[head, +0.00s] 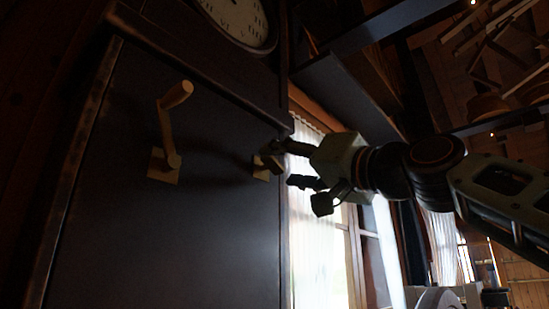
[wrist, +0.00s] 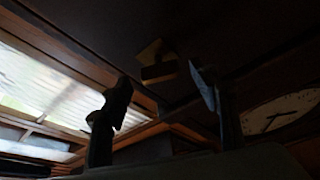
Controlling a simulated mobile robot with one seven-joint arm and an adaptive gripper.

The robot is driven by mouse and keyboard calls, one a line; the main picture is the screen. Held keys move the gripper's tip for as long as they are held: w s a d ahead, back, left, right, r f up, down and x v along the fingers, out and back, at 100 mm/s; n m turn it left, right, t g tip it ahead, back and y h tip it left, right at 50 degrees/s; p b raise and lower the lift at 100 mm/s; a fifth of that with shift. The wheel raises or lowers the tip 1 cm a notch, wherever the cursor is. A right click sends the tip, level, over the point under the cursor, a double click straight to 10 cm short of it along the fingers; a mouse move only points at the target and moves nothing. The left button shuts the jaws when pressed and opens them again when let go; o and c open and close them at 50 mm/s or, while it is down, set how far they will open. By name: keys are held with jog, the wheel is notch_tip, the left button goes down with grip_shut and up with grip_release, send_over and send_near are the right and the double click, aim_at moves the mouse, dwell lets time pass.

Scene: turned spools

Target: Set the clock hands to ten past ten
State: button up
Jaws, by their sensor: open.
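The clock (head: 238,14) shows at the top of the head view, its pale round dial cut off by the frame edge. Its dial (wrist: 283,112) also shows at the right of the wrist view with dark hands, too dim to read the time. A wooden crank handle (head: 167,122) stands out from a square plate on the left of the dark case front. A second small brass-coloured fitting (head: 262,168) sits near the case's right edge; it shows in the wrist view (wrist: 157,62). My gripper (head: 279,171) is open and empty close to this fitting, its fingers on either side in the wrist view.
The dark case front (head: 180,235) fills the left of the head view, with a ledge (head: 200,62) under the clock. A bright curtained window (head: 318,235) lies behind my gripper. Beams and wooden frames hang at the upper right.

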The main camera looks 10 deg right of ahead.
aim_at(276, 164)
jog(key=shift+p+x, duration=0.55)
jog(key=shift+x, duration=1.45)
jog(key=c, duration=1.2)
jog(key=shift+m, duration=0.5)
jog(key=shift+d+m+h+p, duration=0.15)
jog(key=shift+m+h+p, duration=0.4)
jog(key=shift+m+h, duration=0.7)
jog(key=shift+m+h+p, duration=0.55)
jog(key=shift+m+p, duration=0.35)
jog(key=shift+m, duration=1.15)
jog(key=shift+m, duration=0.4)
